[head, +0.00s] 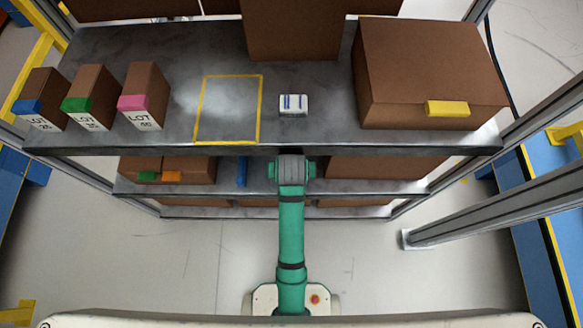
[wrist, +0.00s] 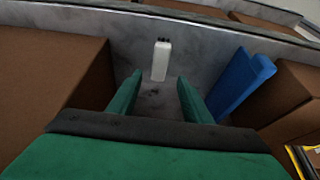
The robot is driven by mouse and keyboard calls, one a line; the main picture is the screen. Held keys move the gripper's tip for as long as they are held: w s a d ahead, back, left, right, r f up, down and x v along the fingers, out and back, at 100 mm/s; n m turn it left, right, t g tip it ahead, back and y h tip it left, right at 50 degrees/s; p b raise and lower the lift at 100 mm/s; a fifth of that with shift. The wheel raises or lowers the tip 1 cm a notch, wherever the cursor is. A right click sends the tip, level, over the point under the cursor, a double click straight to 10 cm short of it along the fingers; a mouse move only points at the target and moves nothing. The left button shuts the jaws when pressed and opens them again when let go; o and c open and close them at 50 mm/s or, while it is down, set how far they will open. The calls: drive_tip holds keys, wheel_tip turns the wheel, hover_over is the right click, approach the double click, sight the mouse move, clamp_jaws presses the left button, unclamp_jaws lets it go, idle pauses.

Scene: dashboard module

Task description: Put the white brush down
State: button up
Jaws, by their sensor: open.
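The white brush (wrist: 160,62), a pale bar with a dark top end, shows in the wrist view on the grey surface of a lower shelf. My gripper (wrist: 159,84) is open, with its green fingers on either side of the space below the brush in the picture. The brush lies beyond the fingertips, apart from them as far as I can tell. In the head view my arm reaches under the top shelf, so the gripper and the brush are hidden there.
In the wrist view a brown box (wrist: 45,75) stands close on the left. A blue object (wrist: 240,82) and another brown box (wrist: 290,95) are on the right. The top shelf (head: 320,135) overhangs and carries boxes, a yellow outline (head: 203,108) and a small white item (head: 293,112).

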drive_tip(key=s+t, duration=0.5)
drive_tip(key=s, duration=0.8)
drive_tip(key=s+r+t, duration=0.5)
drive_tip(key=s+r, duration=0.7)
drive_tip(key=r, duration=0.2)
drive_tip(key=shift+s+r+t, duration=0.3)
drive_tip(key=shift+s+t, duration=0.1)
drive_tip(key=shift+o, duration=0.3)
